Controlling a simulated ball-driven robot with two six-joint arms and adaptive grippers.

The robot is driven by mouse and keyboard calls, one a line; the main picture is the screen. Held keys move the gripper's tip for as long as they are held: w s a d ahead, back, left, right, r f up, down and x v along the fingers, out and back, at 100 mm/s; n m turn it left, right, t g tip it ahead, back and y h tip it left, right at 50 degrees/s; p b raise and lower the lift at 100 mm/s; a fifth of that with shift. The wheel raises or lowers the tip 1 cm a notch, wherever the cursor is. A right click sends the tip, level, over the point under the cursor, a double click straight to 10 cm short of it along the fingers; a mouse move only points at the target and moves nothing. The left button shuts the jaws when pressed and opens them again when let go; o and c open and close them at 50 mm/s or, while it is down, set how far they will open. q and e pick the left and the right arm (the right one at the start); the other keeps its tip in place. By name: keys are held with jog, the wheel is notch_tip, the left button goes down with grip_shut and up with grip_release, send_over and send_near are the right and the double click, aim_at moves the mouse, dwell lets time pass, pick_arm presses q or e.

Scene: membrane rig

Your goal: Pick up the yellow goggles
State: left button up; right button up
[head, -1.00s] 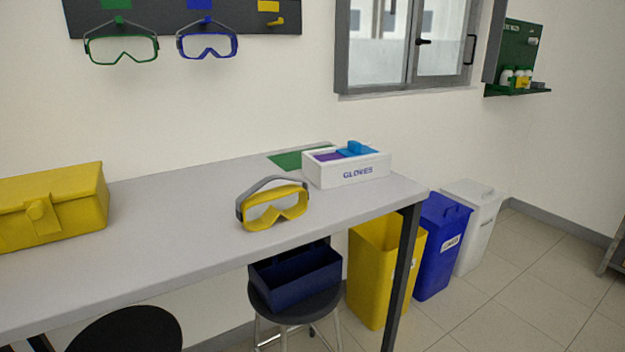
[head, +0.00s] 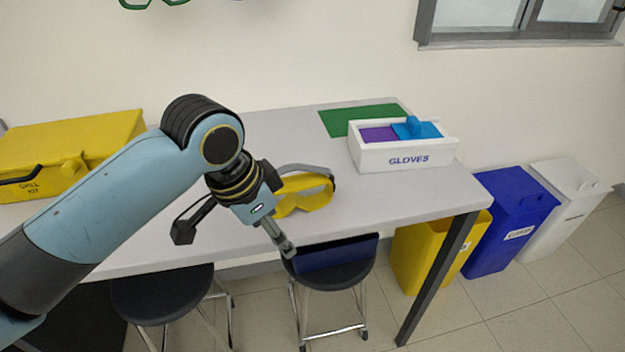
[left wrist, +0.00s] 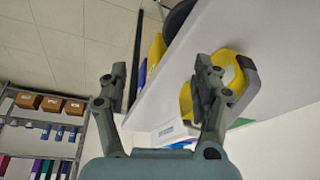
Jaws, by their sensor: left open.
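The yellow goggles (head: 308,194) with a grey strap rest on the grey table, partly hidden behind my left gripper in the head view. My left gripper (head: 287,250) is in front of the goggles, near the table's front edge, and holds nothing. In the left wrist view its two fingers (left wrist: 158,88) are spread apart and empty. The goggles (left wrist: 186,102) show there behind the right-hand finger, not between the fingers. My right gripper is in neither view.
A white glove box (head: 405,158) and a green mat (head: 345,117) are on the table (head: 270,130). A yellow spill kit (head: 105,135) is at the left. Stools (head: 165,295) stand below the front edge. Yellow, blue (head: 510,215) and white bins stand at the right.

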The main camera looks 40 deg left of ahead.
pick_arm(q)
jog(key=w+a+r+m, duration=0.2)
jog(key=w+r, duration=0.3)
jog(key=m+h, duration=0.1)
jog(key=h, duration=0.1)
send_near(310, 168)
jog(key=shift+w+d+f+p, duration=0.2)
jog(key=shift+d+f, duration=0.2)
jog(key=shift+f, duration=0.15)
jog(key=shift+w+d+f+p, duration=0.15)
jog(key=shift+w+d+f, duration=0.1)
jog(key=shift+d+f, duration=0.2)
jog(key=x, duration=0.4)
jog(key=shift+w+f, duration=0.1)
jog(key=shift+f, duration=0.25)
jog(key=x, duration=0.3)
jog(key=p+x, duration=0.1)
jog(key=x, duration=0.1)
jog(key=shift+a+f, duration=0.15)
jog(key=shift+a, duration=0.25)
jog(key=shift+d+f, duration=0.1)
jog(key=shift+f, duration=0.25)
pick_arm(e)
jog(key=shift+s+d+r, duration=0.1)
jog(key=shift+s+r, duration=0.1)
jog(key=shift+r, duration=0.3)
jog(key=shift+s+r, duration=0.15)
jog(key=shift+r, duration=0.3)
pick_arm(q)
jog(key=shift+c, duration=0.2)
